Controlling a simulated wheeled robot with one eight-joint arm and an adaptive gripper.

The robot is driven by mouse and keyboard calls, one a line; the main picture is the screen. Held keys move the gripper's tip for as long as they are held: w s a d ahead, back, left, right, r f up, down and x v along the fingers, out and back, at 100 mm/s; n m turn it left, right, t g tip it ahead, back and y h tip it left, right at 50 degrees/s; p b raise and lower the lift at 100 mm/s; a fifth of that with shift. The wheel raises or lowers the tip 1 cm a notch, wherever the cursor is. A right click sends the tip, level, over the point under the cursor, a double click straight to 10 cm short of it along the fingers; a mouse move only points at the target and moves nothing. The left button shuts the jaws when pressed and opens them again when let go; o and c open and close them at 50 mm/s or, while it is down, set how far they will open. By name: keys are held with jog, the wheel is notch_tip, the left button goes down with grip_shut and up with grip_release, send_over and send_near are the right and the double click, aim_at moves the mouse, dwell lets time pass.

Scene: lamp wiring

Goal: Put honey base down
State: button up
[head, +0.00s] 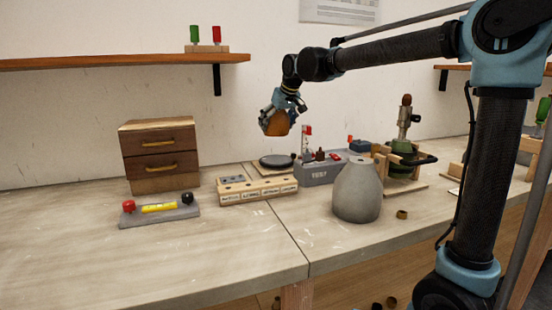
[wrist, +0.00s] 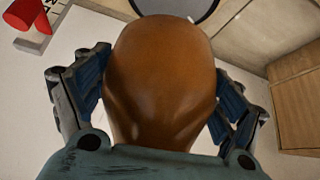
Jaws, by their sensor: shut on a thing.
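The honey base (head: 276,123) is a rounded, honey-brown lamp body. My gripper (head: 280,112) is shut on it and holds it in the air above the back of the workbench. In the wrist view the honey base (wrist: 160,80) fills the middle, with a blue-padded finger on each side of it. The honey base hides most of what lies straight below in that view. A dark round disc (head: 276,161) lies on a pale board on the bench below and shows partly behind the honey base in the wrist view (wrist: 175,8).
A grey lamp base (head: 357,192) stands on the bench to the right. A labelled wooden block (head: 257,191), a grey box (head: 320,172) and a wooden drawer unit (head: 160,157) stand near the disc. A tray with a yellow piece (head: 159,208) lies left. The front left bench is clear.

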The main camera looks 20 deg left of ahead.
aim_at(284, 131)
jog(key=shift+f, duration=4.95)
jog(key=o, duration=1.9)
jog(key=shift+f, duration=0.1)
jog(key=v, duration=1.2)
jog(key=shift+w, duration=0.1)
